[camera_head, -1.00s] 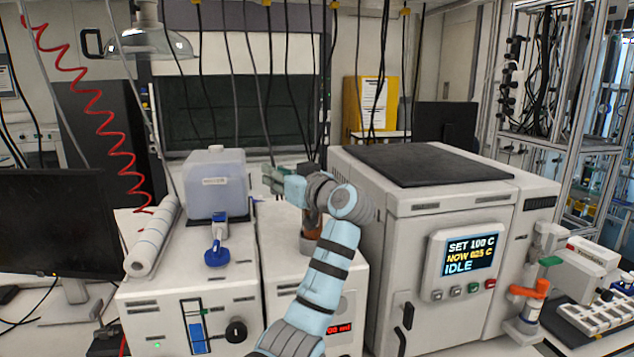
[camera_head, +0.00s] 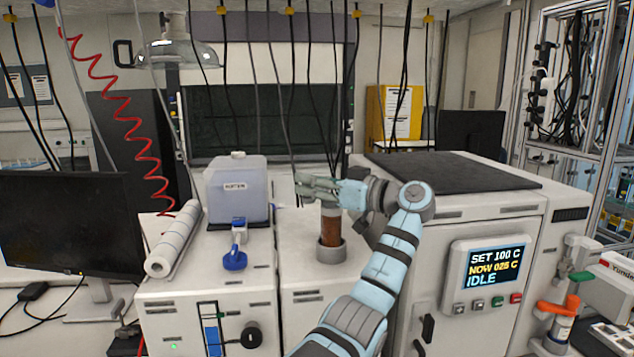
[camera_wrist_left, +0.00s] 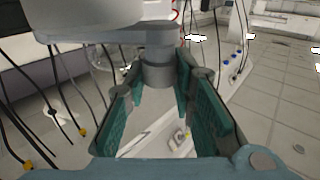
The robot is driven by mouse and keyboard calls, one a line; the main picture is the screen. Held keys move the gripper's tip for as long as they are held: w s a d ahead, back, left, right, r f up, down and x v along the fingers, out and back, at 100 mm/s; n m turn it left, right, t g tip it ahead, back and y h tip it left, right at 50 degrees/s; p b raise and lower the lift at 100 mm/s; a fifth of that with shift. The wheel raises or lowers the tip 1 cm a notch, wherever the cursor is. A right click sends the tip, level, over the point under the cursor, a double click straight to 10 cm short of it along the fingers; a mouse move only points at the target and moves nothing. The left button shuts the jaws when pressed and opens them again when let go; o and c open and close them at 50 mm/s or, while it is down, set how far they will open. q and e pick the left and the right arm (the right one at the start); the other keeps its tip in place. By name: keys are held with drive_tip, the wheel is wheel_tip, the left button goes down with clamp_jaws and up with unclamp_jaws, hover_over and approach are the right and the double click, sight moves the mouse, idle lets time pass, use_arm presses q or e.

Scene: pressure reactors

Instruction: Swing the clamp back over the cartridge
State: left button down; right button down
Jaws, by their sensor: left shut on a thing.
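The cartridge, a brown cylinder (camera_head: 331,228), stands upright in a grey ring-shaped socket (camera_head: 331,254) on the white middle unit. My left gripper (camera_head: 306,186) is level with the cartridge's top, its fingers pointing left. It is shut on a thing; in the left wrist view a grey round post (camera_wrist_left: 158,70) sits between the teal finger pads. It joins a broad pale piece (camera_wrist_left: 105,22), probably the clamp. The gripper and arm hide the cartridge's top in the head view, so I cannot tell whether the clamp lies over it. My right gripper is not in view.
A plastic tank (camera_head: 237,192) and a blue-handled valve (camera_head: 236,258) stand to the left. A white paper roll (camera_head: 173,240) lies beside them. The large white reactor cabinet (camera_head: 460,195), with a display reading IDLE (camera_head: 490,272), stands close on the right.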

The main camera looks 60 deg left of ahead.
use_arm(q)
drive_tip(key=shift+f, duration=0.2)
drive_tip(key=c, duration=1.4)
unclamp_jaws()
drive_tip(key=shift+a, duration=0.1)
drive_tip(key=shift+o, duration=0.3)
drive_tip(key=shift+a+f, duration=0.1)
drive_tip(key=shift+a, duration=0.15)
drive_tip(key=v, duration=1.2)
drive_tip(key=shift+w, duration=0.1)
